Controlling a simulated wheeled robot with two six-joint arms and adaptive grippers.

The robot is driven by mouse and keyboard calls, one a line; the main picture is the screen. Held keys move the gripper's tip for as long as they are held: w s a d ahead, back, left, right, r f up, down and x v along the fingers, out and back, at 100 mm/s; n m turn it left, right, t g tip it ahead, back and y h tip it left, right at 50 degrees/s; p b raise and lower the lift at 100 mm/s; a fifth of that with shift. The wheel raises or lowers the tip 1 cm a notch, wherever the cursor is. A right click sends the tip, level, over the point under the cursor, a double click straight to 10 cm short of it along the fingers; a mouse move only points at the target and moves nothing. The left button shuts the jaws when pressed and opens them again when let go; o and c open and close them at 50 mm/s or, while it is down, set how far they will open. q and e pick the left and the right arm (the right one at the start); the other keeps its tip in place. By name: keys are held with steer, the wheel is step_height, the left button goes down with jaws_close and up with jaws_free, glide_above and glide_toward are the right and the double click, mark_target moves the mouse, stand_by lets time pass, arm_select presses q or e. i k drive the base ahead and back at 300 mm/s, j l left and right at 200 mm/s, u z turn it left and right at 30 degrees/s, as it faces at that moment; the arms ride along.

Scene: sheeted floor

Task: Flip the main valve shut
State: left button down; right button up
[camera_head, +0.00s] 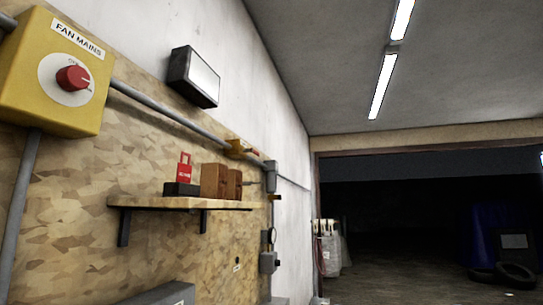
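A grey pipe (165,117) runs along the board wall, slanting down to the right. A yellow box (35,72) labelled "FAN MAINS" at the upper left carries a red rotary knob (73,78) on a white round plate. Neither of my grippers is in view.
A wooden shelf (150,203) juts from the board wall, holding a red padlock-shaped item (185,168) and brown boxes (214,181). A dark-framed lamp (194,77) hangs above.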

mark_target(251, 150)
steer(key=i+l, duration=0.7)
steer(key=i+l+u, duration=0.15)
steer(key=i+l, duration=1.25)
steer(key=l, duration=0.2)
steer(key=j+u, duration=0.05)
